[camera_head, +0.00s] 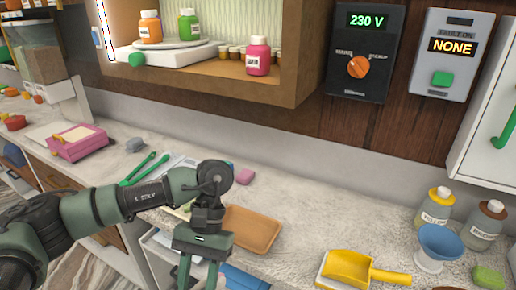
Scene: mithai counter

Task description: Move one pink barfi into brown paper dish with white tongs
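A small pink block (244,176), seemingly a pink barfi, lies on the marble counter behind my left gripper. A brown shallow dish (262,219) lies on the counter just right of my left gripper, which covers its left edge. My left gripper (198,278) points down near the front of the counter. Its two fingers are apart, with nothing seen between them; the tips are near the lower frame edge. I cannot make out white tongs; my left arm hides part of the counter. My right gripper is not in view.
Green tongs-like handles (145,167) and a pink box (77,141) are at the left. A yellow scoop (350,267), a blue funnel (440,241) and two bottles stand at the right. A wooden shelf (278,90) overhangs the back. Counter behind the dish is clear.

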